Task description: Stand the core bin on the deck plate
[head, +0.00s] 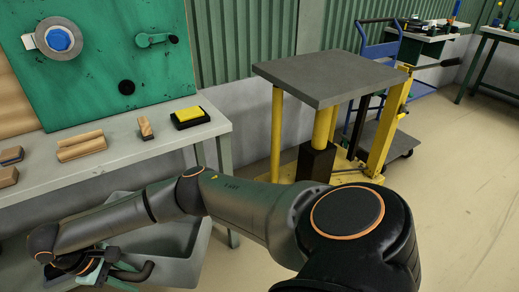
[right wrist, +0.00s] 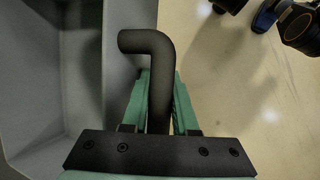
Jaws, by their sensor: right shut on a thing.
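The core bin (head: 182,268) is a grey, open-topped bin at the lower left of the head view, low beside the workbench. My arm hides part of it. Its grey walls also fill the left of the right wrist view (right wrist: 28,75). My right gripper (head: 122,272) is shut on the bin's dark bent handle (right wrist: 150,45), its green fingers on both sides of the bar. I cannot tell whether the bin rests on the floor or hangs. The deck plate (head: 345,73) is a flat dark grey top on yellow posts, right of centre and bare. My left gripper is out of view.
The workbench (head: 90,166) at left carries wooden blocks (head: 80,146) and a yellow-topped black pad (head: 190,117). A green board (head: 90,60) stands behind. A blue cart (head: 388,50) is behind the deck plate. Floor (head: 465,170) at right is clear.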

